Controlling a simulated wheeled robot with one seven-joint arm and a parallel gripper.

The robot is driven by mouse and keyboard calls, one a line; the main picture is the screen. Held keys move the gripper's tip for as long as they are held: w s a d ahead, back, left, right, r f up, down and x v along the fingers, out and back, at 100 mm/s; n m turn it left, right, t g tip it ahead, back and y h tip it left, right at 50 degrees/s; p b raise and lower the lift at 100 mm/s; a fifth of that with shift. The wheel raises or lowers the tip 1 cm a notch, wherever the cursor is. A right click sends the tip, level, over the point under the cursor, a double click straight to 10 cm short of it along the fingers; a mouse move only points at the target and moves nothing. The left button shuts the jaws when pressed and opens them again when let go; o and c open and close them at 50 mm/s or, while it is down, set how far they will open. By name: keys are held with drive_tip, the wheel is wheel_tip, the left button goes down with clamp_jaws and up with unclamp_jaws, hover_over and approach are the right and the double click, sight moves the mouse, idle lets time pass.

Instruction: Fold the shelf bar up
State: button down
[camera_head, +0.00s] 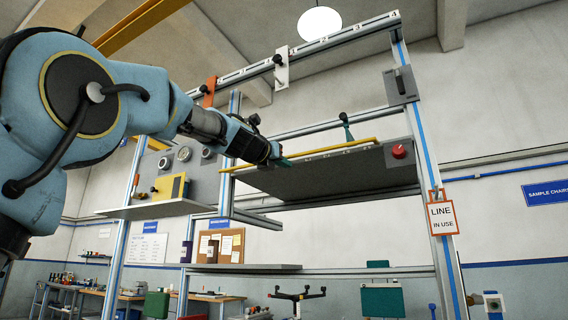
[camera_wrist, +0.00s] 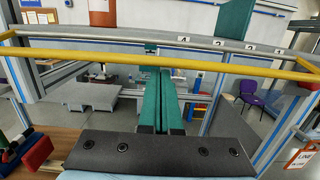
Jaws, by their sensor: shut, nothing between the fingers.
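The shelf bar is a long thin yellow bar (camera_head: 335,149) along the front edge of the raised grey shelf (camera_head: 335,172). In the wrist view the yellow bar (camera_wrist: 235,68) crosses the whole picture, in front of the shelf's numbered edge (camera_wrist: 225,45). My gripper (camera_head: 288,160) has teal fingers and is at the bar near the shelf's left part. In the wrist view my gripper (camera_wrist: 158,70) is shut and empty, with its fingertips just below the bar in the picture. I cannot tell whether they touch it.
A top rail (camera_head: 330,42) carries an orange and a white bracket. A lower shelf (camera_head: 245,268) lies beneath.

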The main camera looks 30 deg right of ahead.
drive_tip(key=shift+a+r+p, duration=0.1)
drive_tip(key=shift+r+p, duration=0.15)
drive_tip(key=shift+p, duration=0.45)
